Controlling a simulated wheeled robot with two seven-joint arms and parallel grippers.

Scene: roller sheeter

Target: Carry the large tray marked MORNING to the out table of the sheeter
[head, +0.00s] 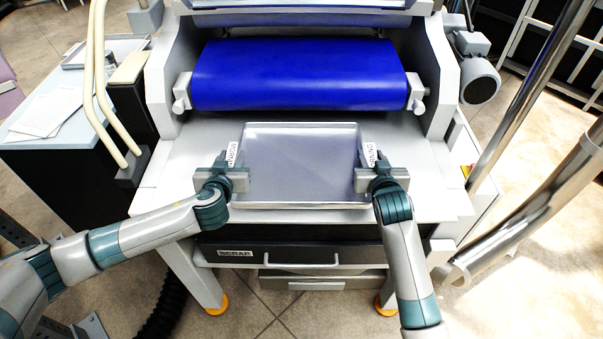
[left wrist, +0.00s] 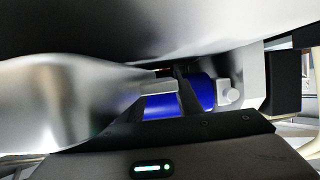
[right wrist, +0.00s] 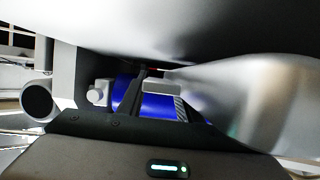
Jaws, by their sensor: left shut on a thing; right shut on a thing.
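The large metal tray (head: 302,165) is empty and level, over the grey out table (head: 420,170) of the sheeter in the head view. Labels on its left and right ends are partly readable, the left one starting like MORNING. My left gripper (head: 232,172) is shut on the tray's left end. My right gripper (head: 372,170) is shut on its right end. I cannot tell whether the tray touches the table. In the left wrist view the tray's grey metal (left wrist: 150,30) fills the top; the right wrist view shows it likewise (right wrist: 200,30).
The blue roller (head: 298,75) lies just behind the tray, between the sheeter's side walls. A drawer marked SCRAP (head: 290,252) is below the table. A side cabinet with papers (head: 45,110) stands at left. Shiny metal posts (head: 530,215) rise at right.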

